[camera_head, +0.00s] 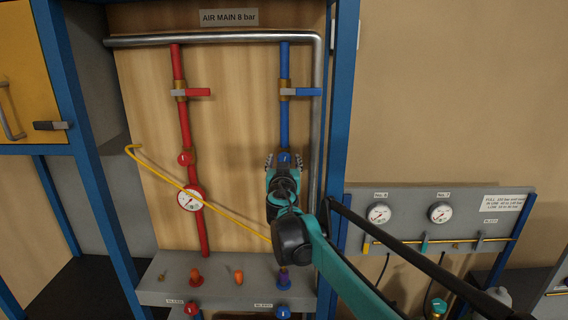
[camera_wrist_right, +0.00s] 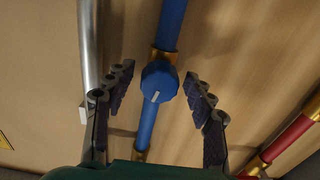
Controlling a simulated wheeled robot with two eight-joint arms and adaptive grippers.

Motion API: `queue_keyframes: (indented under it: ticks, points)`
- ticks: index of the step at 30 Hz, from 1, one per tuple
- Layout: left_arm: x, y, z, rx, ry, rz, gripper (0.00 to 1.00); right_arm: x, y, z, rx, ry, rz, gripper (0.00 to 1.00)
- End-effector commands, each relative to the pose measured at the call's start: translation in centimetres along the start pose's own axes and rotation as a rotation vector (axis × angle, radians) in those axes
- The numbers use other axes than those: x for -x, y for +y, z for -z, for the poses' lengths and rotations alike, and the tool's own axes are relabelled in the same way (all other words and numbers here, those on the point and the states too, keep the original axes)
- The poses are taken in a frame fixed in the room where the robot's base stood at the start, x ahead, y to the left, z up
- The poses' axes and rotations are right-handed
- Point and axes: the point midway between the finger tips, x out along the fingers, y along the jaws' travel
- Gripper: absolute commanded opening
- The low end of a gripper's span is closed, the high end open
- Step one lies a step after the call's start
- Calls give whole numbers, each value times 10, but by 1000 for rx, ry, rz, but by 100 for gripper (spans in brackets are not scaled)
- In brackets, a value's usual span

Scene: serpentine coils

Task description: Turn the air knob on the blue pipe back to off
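The blue pipe (camera_head: 284,70) runs down the wooden panel on the right side of the rack. Its blue round knob (camera_head: 284,158) sits just above my right gripper (camera_head: 284,162). In the right wrist view the blue knob (camera_wrist_right: 160,82) has a white pointer line and lies between the two open fingers of my right gripper (camera_wrist_right: 158,95), a little beyond their tips, with a gap on each side. I cannot tell whether it touches them. My left gripper is not in view.
A red pipe (camera_head: 181,130) with a red knob (camera_head: 184,159) and a gauge (camera_head: 190,199) stands to the left. A yellow hooked rod (camera_head: 165,172) slants across the panel. A blue-handled valve (camera_head: 300,92) is above. A steel pipe (camera_head: 318,120) runs close on the right.

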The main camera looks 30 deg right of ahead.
Motion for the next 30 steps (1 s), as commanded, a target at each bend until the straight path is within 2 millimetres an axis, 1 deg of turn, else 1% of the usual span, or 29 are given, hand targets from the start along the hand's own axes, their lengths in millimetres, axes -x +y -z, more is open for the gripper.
queue_keyframes:
  ticks: [1, 2, 3, 5, 6, 9, 16, 22, 23, 24, 25, 30]
  points:
    - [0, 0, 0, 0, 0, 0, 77, 0, 0, 0, 0, 0, 0, 36]
    - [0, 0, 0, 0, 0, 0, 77, 0, 0, 0, 0, 0, 0, 28]
    - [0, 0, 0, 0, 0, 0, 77, 0, 0, 0, 0, 0, 0, 17]
    - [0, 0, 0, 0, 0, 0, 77, 0, 0, 0, 0, 0, 0, 2]
    - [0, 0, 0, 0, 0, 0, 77, 0, 0, 0, 0, 0, 0, 0]
    - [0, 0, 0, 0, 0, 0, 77, 0, 0, 0, 18, 0, 0, 0]
    - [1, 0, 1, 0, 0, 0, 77, 0, 0, 0, 222, 0, 0, 0]
    - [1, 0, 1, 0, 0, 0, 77, 0, 0, 0, 239, 0, 0, 0]
    - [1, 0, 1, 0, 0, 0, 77, 0, 0, 0, 239, 0, 0, 40]
    - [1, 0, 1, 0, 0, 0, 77, 0, 0, 0, 238, 0, 0, 50]
    - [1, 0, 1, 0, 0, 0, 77, 0, 0, 0, 238, 0, 0, 58]
    - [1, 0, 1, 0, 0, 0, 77, 0, 0, 0, 237, 0, 0, 58]
